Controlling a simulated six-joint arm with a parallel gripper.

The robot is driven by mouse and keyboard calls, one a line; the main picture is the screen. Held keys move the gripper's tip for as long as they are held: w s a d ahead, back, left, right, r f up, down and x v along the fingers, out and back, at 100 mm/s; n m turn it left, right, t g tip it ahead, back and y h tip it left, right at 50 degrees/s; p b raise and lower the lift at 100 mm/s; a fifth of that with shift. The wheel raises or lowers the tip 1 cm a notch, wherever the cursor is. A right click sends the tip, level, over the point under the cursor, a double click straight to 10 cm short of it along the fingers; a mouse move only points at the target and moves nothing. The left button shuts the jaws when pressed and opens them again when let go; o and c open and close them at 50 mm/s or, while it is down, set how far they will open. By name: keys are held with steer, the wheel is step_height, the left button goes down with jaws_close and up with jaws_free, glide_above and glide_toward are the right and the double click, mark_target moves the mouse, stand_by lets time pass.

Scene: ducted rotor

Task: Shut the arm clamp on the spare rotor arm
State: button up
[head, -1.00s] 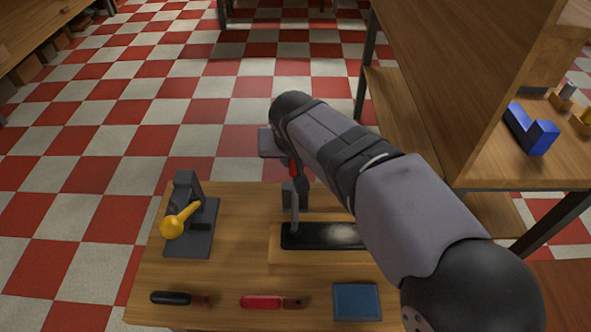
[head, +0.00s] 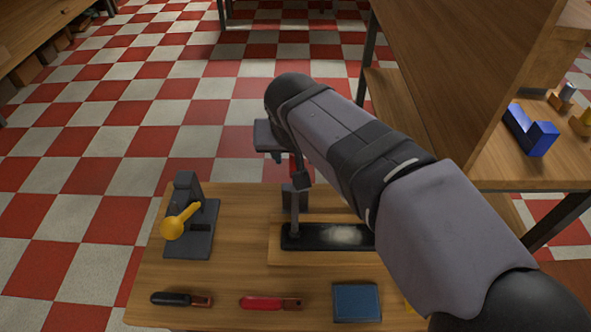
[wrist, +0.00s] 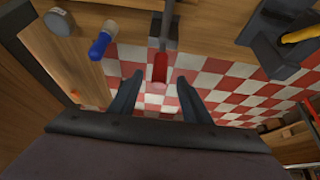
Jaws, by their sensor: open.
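A clamp with a red-handled lever (wrist: 160,66) stands at the back of the bench; its upright (head: 293,202) shows in the head view beside a long dark flat piece (head: 322,236) on a wooden block. I cannot tell for sure whether that piece is the spare rotor arm. The lever stands roughly upright. My gripper (wrist: 159,79) is open, with a finger on each side of the red handle in the wrist view; I cannot tell whether they touch it. In the head view my wrist hides most of the handle.
A dark fixture with a yellow handle (head: 182,221) stands at the bench's left. Along the front lie a black-handled tool (head: 180,299), a red-handled tool (head: 268,303) and a blue pad (head: 356,302). A tall wooden shelf unit (head: 470,80) rises on the right, near my arm.

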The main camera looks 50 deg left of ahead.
steer(key=shift+v, duration=0.85)
step_height(320, 180, up, 7)
steer(key=p, duration=0.6)
steer(key=shift+p, duration=0.35)
steer(key=shift+w, duration=0.1)
